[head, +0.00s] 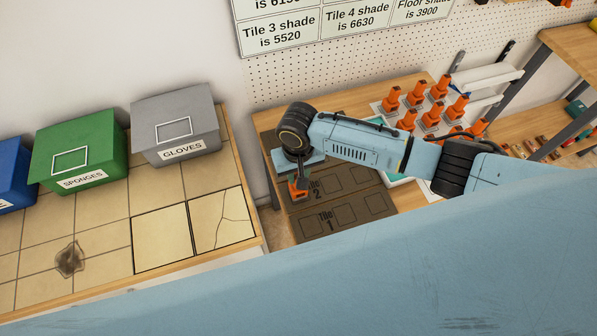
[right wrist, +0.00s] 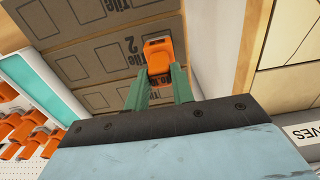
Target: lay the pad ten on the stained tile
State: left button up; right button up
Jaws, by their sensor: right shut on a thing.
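The stained tile (head: 69,258) has a dark brown blotch and lies in the tiled counter at the left of the head view. My right gripper (head: 299,180) points down over the brown board marked Tile 1 and Tile 2 (head: 347,214). It is shut on an orange piece (head: 298,192), which also shows between the green fingers in the right wrist view (right wrist: 158,55). The piece is well to the right of the stain. My left gripper is not in view.
Several orange pieces (head: 438,88) stand on the bench at right. Grey gloves (head: 172,110) and green sponges (head: 80,150) boxes and a blue box (head: 14,174) line the counter's back. A cracked tile (head: 222,219) lies at its right end. A gap separates counter and bench.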

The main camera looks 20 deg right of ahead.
jog(key=shift+f, duration=0.15)
jog(key=o, duration=0.9)
notch_tip(320, 180, up, 12)
jog(key=shift+r+p, duration=0.2)
jog(key=shift+p, duration=0.2)
